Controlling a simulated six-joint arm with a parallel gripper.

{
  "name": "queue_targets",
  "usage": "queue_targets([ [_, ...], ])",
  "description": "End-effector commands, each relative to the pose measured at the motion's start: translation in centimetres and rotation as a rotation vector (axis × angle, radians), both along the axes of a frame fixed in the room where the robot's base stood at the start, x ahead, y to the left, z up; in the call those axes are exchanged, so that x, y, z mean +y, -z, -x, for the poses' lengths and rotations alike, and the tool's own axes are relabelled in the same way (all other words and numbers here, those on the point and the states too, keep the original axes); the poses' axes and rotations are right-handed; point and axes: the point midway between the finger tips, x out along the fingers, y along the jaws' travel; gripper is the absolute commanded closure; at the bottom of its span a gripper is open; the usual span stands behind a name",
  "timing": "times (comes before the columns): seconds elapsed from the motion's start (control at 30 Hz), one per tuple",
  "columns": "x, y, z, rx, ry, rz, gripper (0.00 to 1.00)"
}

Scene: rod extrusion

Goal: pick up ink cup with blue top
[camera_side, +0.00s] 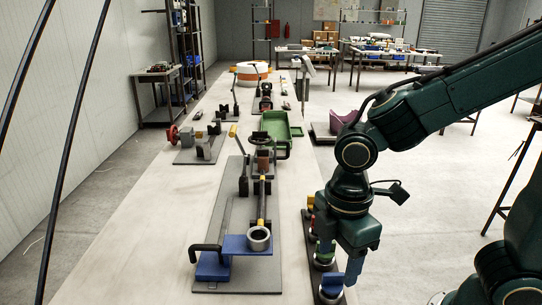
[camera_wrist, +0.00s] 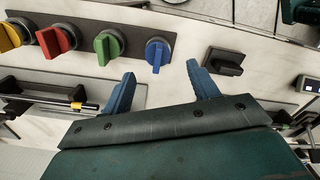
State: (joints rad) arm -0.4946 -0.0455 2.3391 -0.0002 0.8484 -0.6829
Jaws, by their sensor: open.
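The ink cup with the blue top (camera_wrist: 157,52) stands at the right end of a dark strip in the wrist view, after the yellow, red and green ones. In the side view its blue top (camera_side: 332,284) shows at the near end of the strip. My gripper (camera_wrist: 161,82) is open, with one blue finger on each side of the line to the blue cup. The fingertips appear short of the cup in the wrist view, and nothing is between them. In the side view my gripper hangs just above the near end of the strip.
Ink cups with green (camera_wrist: 108,46), red (camera_wrist: 56,39) and yellow (camera_wrist: 12,36) tops share the strip. A dark block with a knob (camera_wrist: 224,62) sits right of the blue cup. A fixture with a blue plate (camera_side: 248,245) stands left of the strip on the long table (camera_side: 130,235).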

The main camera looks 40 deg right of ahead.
Motion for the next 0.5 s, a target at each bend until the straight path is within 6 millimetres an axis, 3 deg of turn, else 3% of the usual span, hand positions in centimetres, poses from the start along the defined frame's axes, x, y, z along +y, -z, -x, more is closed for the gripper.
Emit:
queue_targets([
  [0.5,-0.1,1.6,0.0,0.002,0.0,0.001,0.4],
])
